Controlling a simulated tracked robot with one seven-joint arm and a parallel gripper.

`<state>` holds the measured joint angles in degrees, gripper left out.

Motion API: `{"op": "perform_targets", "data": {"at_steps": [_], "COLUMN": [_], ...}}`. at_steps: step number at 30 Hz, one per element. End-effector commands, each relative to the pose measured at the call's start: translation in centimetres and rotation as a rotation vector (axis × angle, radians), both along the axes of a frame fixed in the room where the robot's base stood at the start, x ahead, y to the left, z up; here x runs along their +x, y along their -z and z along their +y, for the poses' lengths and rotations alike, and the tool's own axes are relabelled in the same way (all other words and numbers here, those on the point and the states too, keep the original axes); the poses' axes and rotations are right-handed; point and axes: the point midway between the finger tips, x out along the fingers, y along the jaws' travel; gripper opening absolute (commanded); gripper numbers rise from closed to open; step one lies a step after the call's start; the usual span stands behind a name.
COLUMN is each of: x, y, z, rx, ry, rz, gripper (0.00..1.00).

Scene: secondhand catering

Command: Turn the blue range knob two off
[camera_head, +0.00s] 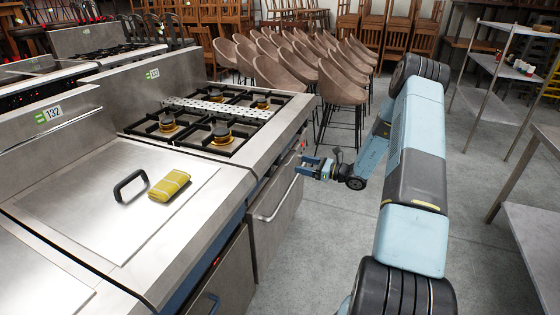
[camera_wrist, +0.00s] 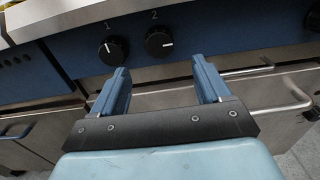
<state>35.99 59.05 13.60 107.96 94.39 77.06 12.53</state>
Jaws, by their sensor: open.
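The blue range front panel (camera_wrist: 215,35) fills the top of the wrist view. Knob two (camera_wrist: 158,43), a black round knob under the printed number 2, has its white line lying nearly level. Knob one (camera_wrist: 110,51), to its left, has its white line nearly upright, leaning left. My gripper (camera_wrist: 158,66) is open and empty, with its two fingers pointing toward the panel. Knob two shows between and beyond the fingertips, apparently apart from them. In the head view my gripper (camera_head: 308,165) is beside the range front; I cannot make out the knobs there.
The range (camera_head: 225,120) has black burner grates on top. Its oven door bar handle (camera_head: 275,203) sticks out below the panel. A steel plate with a yellow cloth (camera_head: 169,186) lies nearer. Brown chairs (camera_head: 340,80) stand beyond; shelving (camera_head: 500,70) stands right. Grey floor is clear between.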

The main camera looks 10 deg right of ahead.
Motion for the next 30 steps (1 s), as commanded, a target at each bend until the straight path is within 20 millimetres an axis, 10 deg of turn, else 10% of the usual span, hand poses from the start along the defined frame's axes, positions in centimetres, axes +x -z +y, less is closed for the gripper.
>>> {"op": "perform_targets", "data": {"at_steps": [15, 30], "x": [5.1, 6.2], "y": [0.0, 0.0], "z": [7.1, 8.6], "rx": [-0.002, -0.001], "ry": [-0.004, -0.002], "rz": [-0.001, -0.001], "gripper": [0.77, 0.77]}}
